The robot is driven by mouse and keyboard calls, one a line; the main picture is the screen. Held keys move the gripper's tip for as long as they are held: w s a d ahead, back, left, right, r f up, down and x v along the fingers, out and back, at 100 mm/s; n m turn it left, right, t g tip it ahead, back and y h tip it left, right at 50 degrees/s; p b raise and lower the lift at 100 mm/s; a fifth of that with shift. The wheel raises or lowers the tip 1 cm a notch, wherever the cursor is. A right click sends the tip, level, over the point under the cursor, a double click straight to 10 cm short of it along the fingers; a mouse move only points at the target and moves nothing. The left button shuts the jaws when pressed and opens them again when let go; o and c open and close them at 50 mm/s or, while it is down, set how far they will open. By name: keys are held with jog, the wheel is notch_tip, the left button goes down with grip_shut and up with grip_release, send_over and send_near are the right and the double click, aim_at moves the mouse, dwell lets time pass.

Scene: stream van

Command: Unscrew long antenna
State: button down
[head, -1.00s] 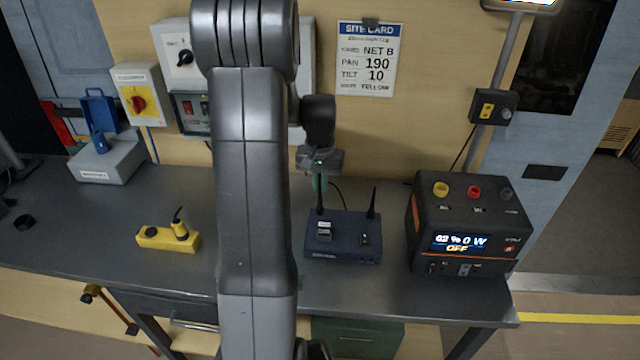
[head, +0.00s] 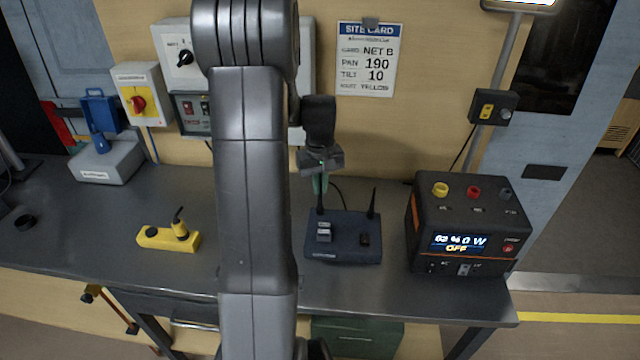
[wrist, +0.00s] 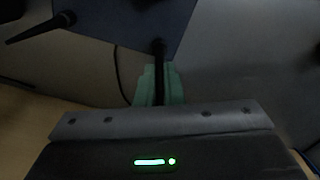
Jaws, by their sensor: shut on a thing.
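A dark blue box (head: 343,240) stands on the bench with two black antennas at its back corners. The left antenna (head: 320,200) rises from the box up to my gripper (head: 320,183). The right antenna (head: 373,202) stands free, tilted slightly. In the wrist view, my green gripper fingers (wrist: 158,86) are shut around the black antenna (wrist: 159,58), whose base meets the box (wrist: 130,22). The other antenna (wrist: 40,28) points to the left there. The upper part of the held antenna is hidden by my fingers.
A black power unit (head: 465,228) stands right of the box. A yellow device (head: 168,238) with a short black stub lies on the bench to the left. A site card (head: 367,60) hangs on the wall behind. The bench in front of the box is clear.

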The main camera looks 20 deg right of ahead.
jog(key=c, duration=1.6)
grip_release()
jog(key=shift+m, duration=2)
jog(key=m, duration=0.4)
